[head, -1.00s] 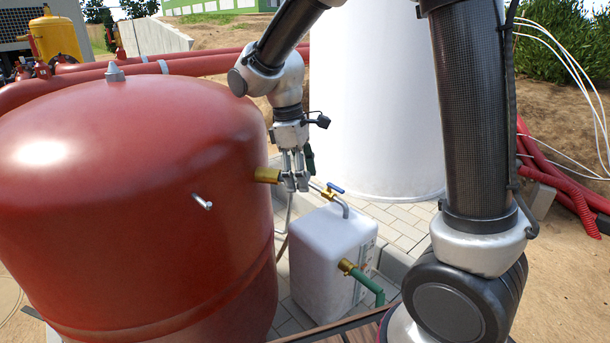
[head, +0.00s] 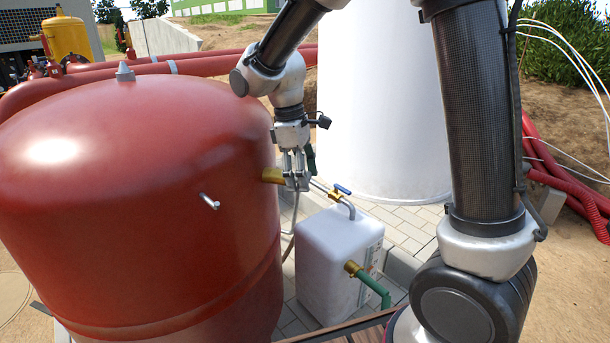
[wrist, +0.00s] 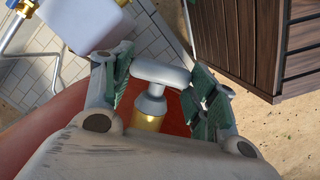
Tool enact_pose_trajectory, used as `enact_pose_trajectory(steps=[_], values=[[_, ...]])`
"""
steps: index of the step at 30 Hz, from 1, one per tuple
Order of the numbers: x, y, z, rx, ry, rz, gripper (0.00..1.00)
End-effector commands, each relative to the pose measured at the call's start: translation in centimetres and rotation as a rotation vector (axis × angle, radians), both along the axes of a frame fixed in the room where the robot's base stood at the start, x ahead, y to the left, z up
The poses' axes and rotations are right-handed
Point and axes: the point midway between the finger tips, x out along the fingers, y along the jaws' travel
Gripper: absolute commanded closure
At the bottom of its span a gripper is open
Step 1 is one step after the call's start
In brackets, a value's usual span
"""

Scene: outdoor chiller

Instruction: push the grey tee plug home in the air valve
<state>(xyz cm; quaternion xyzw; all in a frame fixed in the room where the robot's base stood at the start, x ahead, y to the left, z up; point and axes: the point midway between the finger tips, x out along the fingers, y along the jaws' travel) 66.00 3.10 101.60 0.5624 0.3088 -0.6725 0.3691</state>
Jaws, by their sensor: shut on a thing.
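The grey tee plug (wrist: 162,75) has a rounded crossbar and a short stepped stem. In the wrist view its stem lines up with the brass air valve (wrist: 147,122) on the red tank; I cannot tell how deep it sits. My gripper (wrist: 161,84) is shut on the tee plug, with a green-padded finger at each end of the crossbar. In the head view my gripper (head: 297,184) is at the tank's right side, just right of the brass air valve (head: 272,176). There the fingers hide the plug.
The red tank (head: 130,170) fills the left. A white container (head: 325,255) with a blue-handled tap (head: 342,189) stands below my gripper. A large white cylinder (head: 375,100) rises behind. A slatted brown box (wrist: 255,40) is at upper right in the wrist view.

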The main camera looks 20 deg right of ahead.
Motion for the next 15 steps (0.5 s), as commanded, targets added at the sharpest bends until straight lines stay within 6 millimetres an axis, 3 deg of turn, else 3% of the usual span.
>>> enact_pose_trajectory(steps=[3,4,8,15], values=[[0.00,0.02,0.00,0.000,0.000,0.000,0.85],[0.00,0.02,-0.01,0.000,0.000,0.000,0.40],[0.00,0.01,-0.01,0.000,0.000,0.000,0.17],[0.00,0.01,-0.01,0.000,0.000,0.000,0.17]])
